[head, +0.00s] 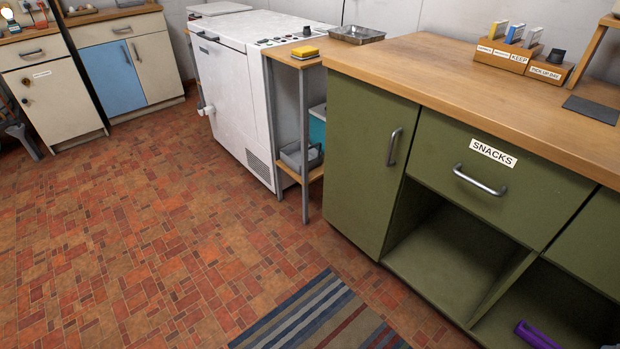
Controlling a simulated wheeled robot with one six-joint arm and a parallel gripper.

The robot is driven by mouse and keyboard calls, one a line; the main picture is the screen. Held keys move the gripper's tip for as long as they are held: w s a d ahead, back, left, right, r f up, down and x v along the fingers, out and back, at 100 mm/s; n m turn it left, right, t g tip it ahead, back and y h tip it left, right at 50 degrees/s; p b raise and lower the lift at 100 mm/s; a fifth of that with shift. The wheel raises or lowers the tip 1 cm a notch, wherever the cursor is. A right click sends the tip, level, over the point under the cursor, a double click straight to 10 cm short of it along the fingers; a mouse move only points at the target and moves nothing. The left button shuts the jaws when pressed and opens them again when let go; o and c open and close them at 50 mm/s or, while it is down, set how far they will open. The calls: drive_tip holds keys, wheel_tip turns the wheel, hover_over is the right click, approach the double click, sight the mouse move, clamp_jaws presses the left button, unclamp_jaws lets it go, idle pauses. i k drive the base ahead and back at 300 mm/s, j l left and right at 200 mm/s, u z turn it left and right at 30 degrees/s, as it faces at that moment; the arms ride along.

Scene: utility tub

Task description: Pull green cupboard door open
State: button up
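The green cupboard door (362,165) is on the left end of the green counter unit, right of the picture's middle. It looks shut, flush with the front. Its grey metal bar handle (394,147) is vertical, near the door's upper right edge. My gripper does not show in the head view, and nothing touches the door or handle.
A green drawer (495,185) labelled SNACKS and open cubbies lie right of the door. A purple object (535,336) sits low at the right. A striped rug (318,318) lies in front. A white appliance (235,90) stands left. The tiled floor (130,230) is clear.

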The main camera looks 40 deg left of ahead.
sight(371, 130)
drive_tip(key=u, duration=1.1)
